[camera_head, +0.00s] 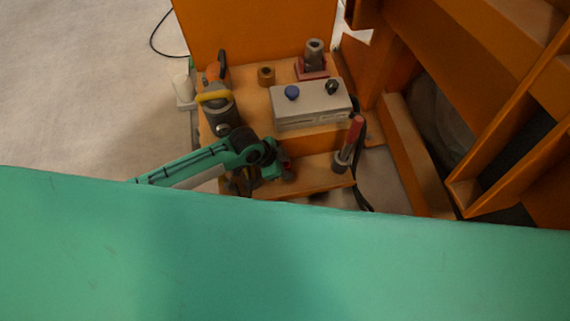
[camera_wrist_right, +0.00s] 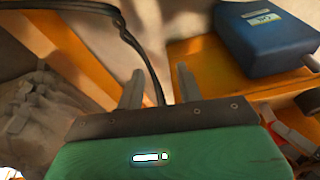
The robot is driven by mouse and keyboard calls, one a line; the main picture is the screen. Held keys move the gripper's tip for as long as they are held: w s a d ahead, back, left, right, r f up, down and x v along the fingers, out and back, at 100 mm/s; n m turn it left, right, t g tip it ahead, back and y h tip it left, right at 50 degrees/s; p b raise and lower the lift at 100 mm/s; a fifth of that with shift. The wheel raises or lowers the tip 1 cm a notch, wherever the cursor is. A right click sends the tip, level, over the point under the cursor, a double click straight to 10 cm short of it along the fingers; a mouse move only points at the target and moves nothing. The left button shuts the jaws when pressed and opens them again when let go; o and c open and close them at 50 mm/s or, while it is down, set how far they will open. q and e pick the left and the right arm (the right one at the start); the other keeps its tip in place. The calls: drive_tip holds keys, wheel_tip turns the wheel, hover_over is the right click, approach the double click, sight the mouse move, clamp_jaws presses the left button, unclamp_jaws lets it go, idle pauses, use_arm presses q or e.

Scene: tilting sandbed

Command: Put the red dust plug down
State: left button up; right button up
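My left gripper (camera_head: 281,168) reaches in from the left over the lower orange shelf. A small dark red piece, which looks like the red dust plug (camera_head: 288,166), shows at its fingertips. The gripper seems shut on it, though the fingers are small and dark here. The plug appears just above or at the shelf; I cannot tell which.
A grey box (camera_head: 311,107) with a blue knob stands on the orange bench. A red-handled tool (camera_head: 350,142) stands right of the left gripper. A yellow-banded cylinder (camera_head: 215,100) is at left. In the right wrist view, a blue box (camera_wrist_right: 265,38) and black cable (camera_wrist_right: 140,40) lie beyond the fingers.

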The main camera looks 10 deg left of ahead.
use_arm(q)
drive_tip(key=shift+o, duration=0.7)
use_arm(e)
drive_tip(key=shift+s+f, duration=0.1)
use_arm(q)
drive_tip(key=shift+r, duration=0.3)
drive_tip(key=p+v, duration=0.1)
drive_tip(key=v, duration=1)
drive_tip(key=shift+r+p, duration=0.3)
use_arm(e)
wheel_tip(320, 180, down, 3)
drive_tip(key=shift+f, duration=0.1)
use_arm(q)
drive_tip(key=shift+s+a, duration=0.1)
drive_tip(key=shift+a, duration=0.05)
use_arm(e)
drive_tip(key=shift+s, duration=0.1)
